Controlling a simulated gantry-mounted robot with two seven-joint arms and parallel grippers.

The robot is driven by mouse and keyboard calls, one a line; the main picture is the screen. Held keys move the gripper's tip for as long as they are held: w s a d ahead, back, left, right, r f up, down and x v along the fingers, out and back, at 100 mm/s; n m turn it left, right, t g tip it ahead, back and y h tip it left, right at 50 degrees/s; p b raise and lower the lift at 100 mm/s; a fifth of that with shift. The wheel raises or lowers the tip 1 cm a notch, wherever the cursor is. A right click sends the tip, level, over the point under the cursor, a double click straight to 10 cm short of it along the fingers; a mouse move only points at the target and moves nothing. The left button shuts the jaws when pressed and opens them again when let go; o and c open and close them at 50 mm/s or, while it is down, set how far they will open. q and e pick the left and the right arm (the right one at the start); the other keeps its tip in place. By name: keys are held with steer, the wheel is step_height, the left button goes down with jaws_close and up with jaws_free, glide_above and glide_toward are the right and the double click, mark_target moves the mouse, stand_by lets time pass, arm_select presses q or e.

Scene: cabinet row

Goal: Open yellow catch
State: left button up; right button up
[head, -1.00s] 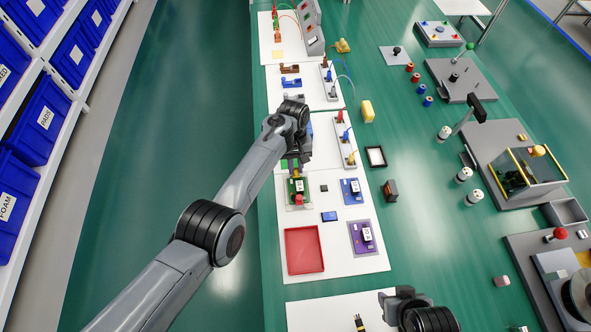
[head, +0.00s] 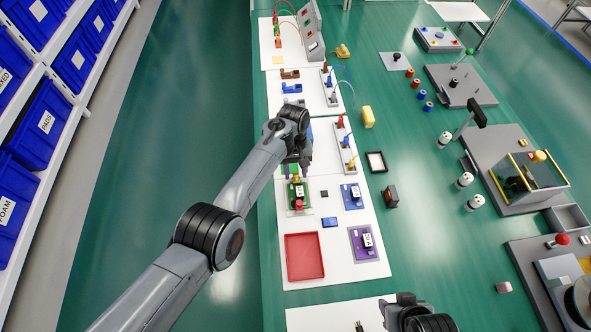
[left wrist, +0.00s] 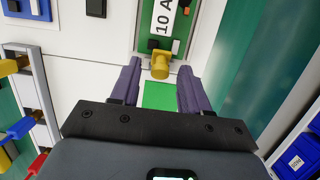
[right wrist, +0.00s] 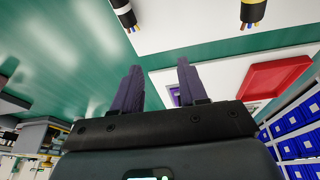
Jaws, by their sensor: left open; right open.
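The yellow catch (left wrist: 160,66) is a short yellow knob at the edge of a green board with a white "10 A" label. In the head view the yellow catch (head: 295,179) shows at the far end of the green board (head: 291,198), with a red part at the near end. My left gripper (head: 304,166) is open just beyond the catch. In the left wrist view its purple fingertips lie left and right of the catch; I cannot tell whether they touch it. My right gripper (right wrist: 159,67) is open and empty over the near part of the bench.
A blue board (head: 352,196) and a purple board (head: 363,242) lie to the right of the green board. A red tray (head: 305,256) lies nearer. A grey strip with coloured posts (head: 345,148) stands beyond. A green square (left wrist: 160,95) lies on the white panel below the catch.

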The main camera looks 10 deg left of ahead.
arm_select(q)
steer(key=p+v, duration=0.2)
steer(key=v, duration=0.8)
steer(key=shift+r, duration=0.35)
steer(key=shift+w, duration=0.1)
